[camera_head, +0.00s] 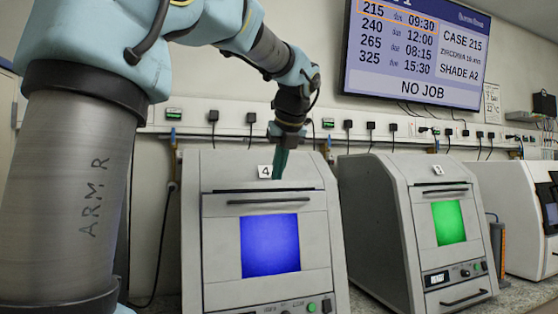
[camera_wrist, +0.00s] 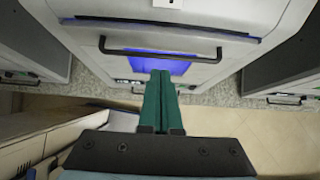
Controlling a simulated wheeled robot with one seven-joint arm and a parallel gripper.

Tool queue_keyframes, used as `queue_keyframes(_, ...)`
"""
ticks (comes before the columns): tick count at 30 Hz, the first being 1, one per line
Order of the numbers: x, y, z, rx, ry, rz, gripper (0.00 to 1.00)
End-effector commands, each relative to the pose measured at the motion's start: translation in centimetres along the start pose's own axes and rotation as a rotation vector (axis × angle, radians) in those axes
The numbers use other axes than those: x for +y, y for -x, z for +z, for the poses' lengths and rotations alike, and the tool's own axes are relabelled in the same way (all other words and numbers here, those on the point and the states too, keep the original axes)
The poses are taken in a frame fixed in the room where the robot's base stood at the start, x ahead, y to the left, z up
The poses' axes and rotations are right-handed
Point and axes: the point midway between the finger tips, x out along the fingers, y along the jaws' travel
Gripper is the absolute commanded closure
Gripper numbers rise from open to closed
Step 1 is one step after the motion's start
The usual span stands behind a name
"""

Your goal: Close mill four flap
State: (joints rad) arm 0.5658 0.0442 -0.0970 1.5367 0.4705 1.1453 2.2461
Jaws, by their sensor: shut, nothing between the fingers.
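Mill four (camera_head: 195,185) is the pale grey box with the "4" label, left of centre in the head view. Its front flap (camera_head: 218,235) has a dark bar handle (camera_head: 268,200) and a blue-lit window (camera_head: 270,246). A dark gap runs along the flap's top edge. In the wrist view blue light shows along this gap, above the handle (camera_wrist: 160,55). My gripper (camera_head: 280,165) is in front of the mill's upper face, by the label. Its teal fingers (camera_wrist: 163,73) are together and empty, with tips over the blue window below the handle. I cannot tell whether they touch.
Mill three (camera_head: 385,225), with a green window, stands to the right. A white machine (camera_head: 510,205) is farther right. A wall screen (camera_head: 415,50) hangs above. Sockets and cables line the wall behind. In the wrist view, floor (camera_wrist: 270,135) is clear before the bench.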

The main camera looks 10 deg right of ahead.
Motion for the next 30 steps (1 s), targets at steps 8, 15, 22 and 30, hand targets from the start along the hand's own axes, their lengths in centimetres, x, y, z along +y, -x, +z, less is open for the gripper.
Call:
queue_keyframes(8, 0.0, -5.1, 0.8, 0.001, 0.001, 0.003, 1.00)
queue_keyframes(15, 0.0, -7.0, 2.6, 0.000, 0.001, 0.000, 1.00)
queue_keyframes(22, 0.0, -7.4, 2.9, -0.001, 0.000, -0.001, 1.00)
queue_keyframes(30, 0.0, -7.4, 3.1, -0.001, 0.000, 0.000, 1.00)
